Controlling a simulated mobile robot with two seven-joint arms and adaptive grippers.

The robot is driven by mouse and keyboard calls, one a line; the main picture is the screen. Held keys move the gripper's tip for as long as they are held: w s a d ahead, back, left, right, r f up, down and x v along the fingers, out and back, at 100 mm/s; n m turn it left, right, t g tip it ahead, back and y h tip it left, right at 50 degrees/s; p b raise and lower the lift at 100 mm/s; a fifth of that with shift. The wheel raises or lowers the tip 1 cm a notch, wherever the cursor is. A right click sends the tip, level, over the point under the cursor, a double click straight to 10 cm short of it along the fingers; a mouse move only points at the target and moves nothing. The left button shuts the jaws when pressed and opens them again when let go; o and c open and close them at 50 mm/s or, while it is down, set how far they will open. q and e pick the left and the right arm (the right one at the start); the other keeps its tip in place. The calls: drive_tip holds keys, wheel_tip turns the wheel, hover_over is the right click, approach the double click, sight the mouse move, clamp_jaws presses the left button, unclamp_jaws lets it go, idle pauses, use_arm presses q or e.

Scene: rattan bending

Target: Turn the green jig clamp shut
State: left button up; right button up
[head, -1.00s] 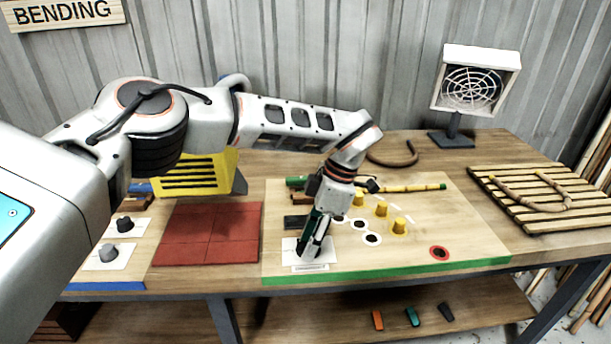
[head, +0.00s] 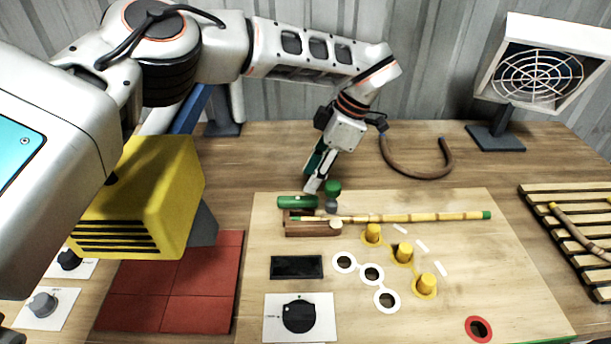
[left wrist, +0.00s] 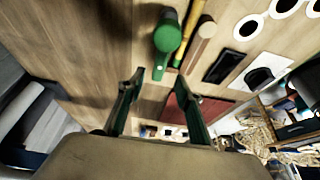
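The green jig clamp shows as a green bar (head: 297,202) and a green knob (head: 333,187) at the back left of the board. In the left wrist view the green knob (left wrist: 167,38) is ahead of the fingertips. A yellow rattan pole (head: 410,217) lies across the board, its left end at the wooden block (head: 312,228) beside the clamp. My left gripper (head: 316,182) points down just behind the clamp. In the left wrist view its fingers (left wrist: 160,76) are apart with nothing between them. I cannot tell whether it touches the clamp. My right gripper is out of view.
Several yellow pegs (head: 403,252) stand on the board. A dial panel (head: 322,325) and black display (head: 297,267) are in front of the clamp. A yellow vented box (head: 150,195) stands left. A curved rattan piece (head: 418,175) and a fan (head: 537,80) are behind.

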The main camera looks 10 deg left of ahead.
sight(299, 198)
use_arm(q)
drive_tip(key=shift+w+f, duration=0.15)
drive_tip(key=shift+a+f, duration=0.2)
drive_tip(key=shift+f, duration=0.05)
drive_tip(key=x, duration=0.5)
drive_tip(key=shift+s+a+f, duration=0.15)
drive_tip(key=shift+s+f, duration=0.15)
drive_tip(key=shift+f, duration=0.05)
drive_tip(key=shift+a+f, duration=0.15)
drive_tip(key=shift+f, duration=0.35)
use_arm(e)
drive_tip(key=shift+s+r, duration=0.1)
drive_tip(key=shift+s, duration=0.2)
use_arm(q)
clamp_jaws()
